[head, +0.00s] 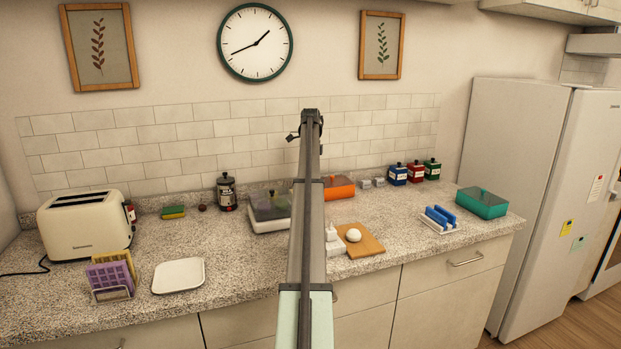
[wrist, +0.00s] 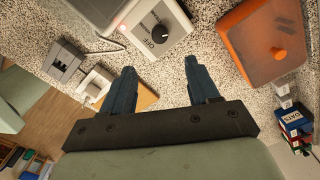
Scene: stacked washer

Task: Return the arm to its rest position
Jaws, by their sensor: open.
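My arm (head: 309,220) rises through the middle of the head view, in front of the counter. The gripper itself cannot be made out there; the arm hides part of the counter behind it. In the wrist view my gripper (wrist: 159,66) is open, with its two dark blue fingers apart and nothing between them. A white device with a dark dial (wrist: 158,30) lies beyond the fingertips. An orange-lidded box (wrist: 262,45) is to their right. I cannot tell the gripper's exact height above the counter.
The counter (head: 225,250) holds a toaster (head: 85,228), a white plate (head: 178,276), a wooden board (head: 365,246) with a white round item, a blue-topped rack (head: 438,219) and a teal box (head: 482,203). A fridge (head: 525,190) stands at the right. Bare counter shows left of my arm.

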